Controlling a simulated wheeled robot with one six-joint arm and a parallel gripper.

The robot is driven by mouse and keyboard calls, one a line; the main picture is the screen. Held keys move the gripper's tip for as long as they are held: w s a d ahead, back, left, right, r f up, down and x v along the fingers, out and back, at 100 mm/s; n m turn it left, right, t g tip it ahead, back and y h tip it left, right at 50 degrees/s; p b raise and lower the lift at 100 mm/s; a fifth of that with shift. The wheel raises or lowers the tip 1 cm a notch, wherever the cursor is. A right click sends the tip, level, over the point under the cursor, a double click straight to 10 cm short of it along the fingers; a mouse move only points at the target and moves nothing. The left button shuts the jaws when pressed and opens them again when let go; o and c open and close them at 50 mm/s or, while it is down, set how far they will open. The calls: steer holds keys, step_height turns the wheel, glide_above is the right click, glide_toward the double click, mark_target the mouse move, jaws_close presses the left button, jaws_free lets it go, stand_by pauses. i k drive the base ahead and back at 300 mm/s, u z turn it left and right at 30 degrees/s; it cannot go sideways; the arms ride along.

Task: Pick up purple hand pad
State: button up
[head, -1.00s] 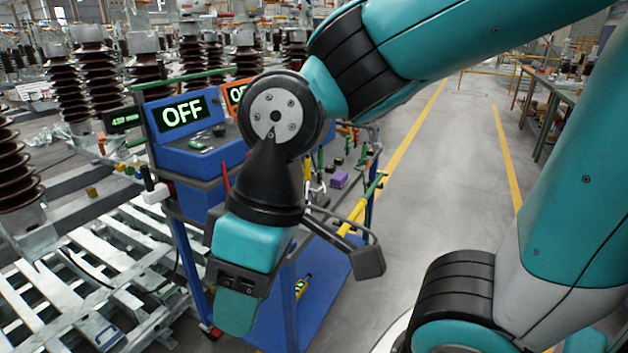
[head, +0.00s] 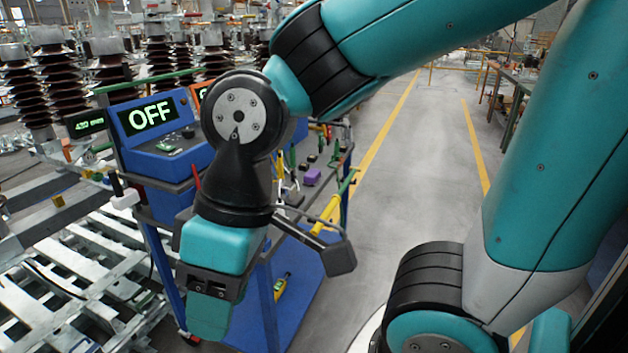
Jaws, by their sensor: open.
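The purple hand pad (head: 312,177) is a small purple block on the top of a blue tool cart (head: 268,300), toward its right side. My gripper (head: 208,316) points downward in front of the cart, nearer the camera and to the lower left of the pad. It is open, and no object shows in it. It is well apart from the pad. My wrist hides much of the cart's top.
A blue box with an OFF display (head: 151,115) stands on the cart's left. Yellow-handled tools (head: 334,203) lie by its right edge. Brown insulators (head: 110,72) and white metal frames (head: 75,275) fill the left. Clear grey floor (head: 420,150) lies right.

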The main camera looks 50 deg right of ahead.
mark_target(312, 178)
steer(key=k, duration=1.2)
steer(key=z, duration=0.65)
steer(key=i, duration=0.45)
steer(key=z, duration=0.9)
steer(key=i, duration=1.4)
steer(key=u, duration=0.8)
steer(key=i, duration=0.65)
steer(key=u, duration=0.65)
